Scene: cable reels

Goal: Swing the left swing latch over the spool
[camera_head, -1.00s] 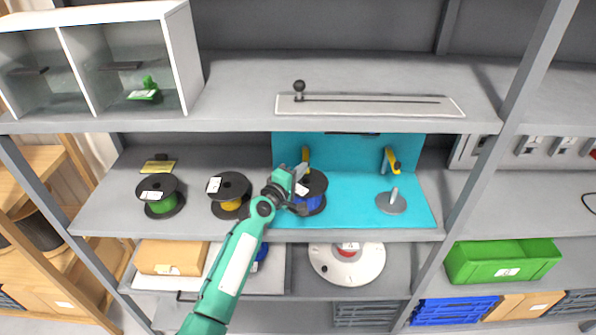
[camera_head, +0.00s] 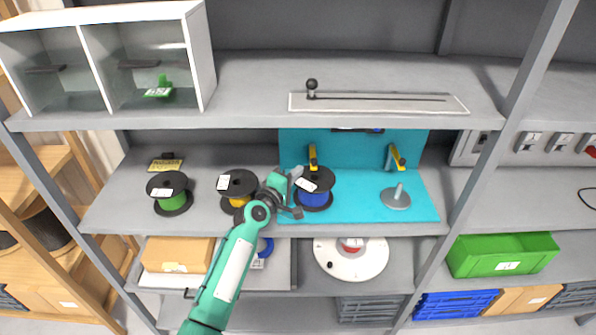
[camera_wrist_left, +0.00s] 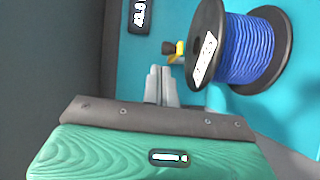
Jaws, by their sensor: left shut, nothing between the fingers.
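The spool is a black-flanged reel of blue cable (camera_head: 313,197) on the left side of the turquoise board; it also shows large at the upper right in the left wrist view (camera_wrist_left: 250,48). The left swing latch (camera_head: 313,157) is a yellow arm with a dark knob, upright behind the spool. In the wrist view its yellow part and dark knob (camera_wrist_left: 172,50) show left of the spool, just beyond my fingertips. My left gripper (camera_head: 295,192) is at the spool's left side, shut and empty; its fingers (camera_wrist_left: 161,85) point toward the board. My right gripper is not in view.
A second yellow latch (camera_head: 397,157) and an empty spindle on a grey disc (camera_head: 396,197) are at the board's right. Reels of orange (camera_head: 239,201) and green cable (camera_head: 172,204) stand to the left. The shelf above (camera_head: 250,95) overhangs the board.

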